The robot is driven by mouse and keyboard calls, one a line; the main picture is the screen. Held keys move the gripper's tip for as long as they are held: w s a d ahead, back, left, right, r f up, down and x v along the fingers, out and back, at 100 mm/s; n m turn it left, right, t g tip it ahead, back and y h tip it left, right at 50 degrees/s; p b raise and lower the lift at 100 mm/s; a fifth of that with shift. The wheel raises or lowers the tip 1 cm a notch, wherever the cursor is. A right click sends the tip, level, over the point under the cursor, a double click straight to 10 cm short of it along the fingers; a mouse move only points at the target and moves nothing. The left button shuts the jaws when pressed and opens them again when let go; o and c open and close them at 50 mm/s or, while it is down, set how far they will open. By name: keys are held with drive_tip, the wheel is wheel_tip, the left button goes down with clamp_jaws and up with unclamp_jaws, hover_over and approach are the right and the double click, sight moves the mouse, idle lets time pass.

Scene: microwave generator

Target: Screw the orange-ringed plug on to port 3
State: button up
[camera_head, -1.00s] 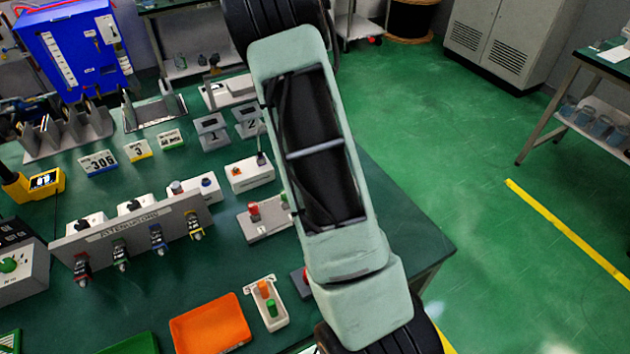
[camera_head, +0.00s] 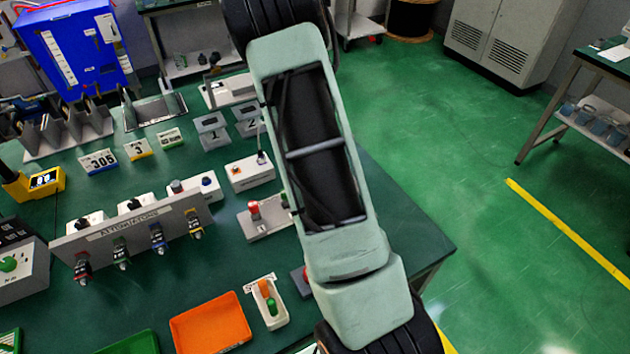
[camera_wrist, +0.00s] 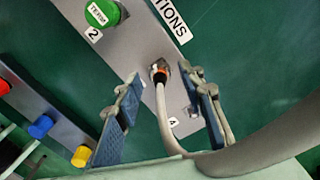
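In the wrist view, the orange-ringed plug (camera_wrist: 159,73) sits at a metal fitting on a grey panel (camera_wrist: 150,37), its pale cable running down toward me. It lies in line between a green cap (camera_wrist: 101,13) beside label 2 and a bare metal port (camera_wrist: 189,111) beside label 4. No label 3 is readable there, and I cannot tell how tightly the plug is seated. My gripper (camera_wrist: 165,80) is open, with one blue-padded finger on each side of the plug and cable, both apart from them. The head view does not show my gripper or the plug; my arm covers that area.
A thick grey cable (camera_wrist: 265,135) curves across the lower right of the wrist view. A strip with red, blue and yellow knobs (camera_wrist: 40,127) lies at left. In the head view, an orange tray (camera_head: 210,325) and the attenuators panel (camera_head: 130,232) stand on the green bench.

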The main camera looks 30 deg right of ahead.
wheel_tip(320, 180, up, 12)
idle(0.4)
drive_tip(key=shift+f, duration=0.1)
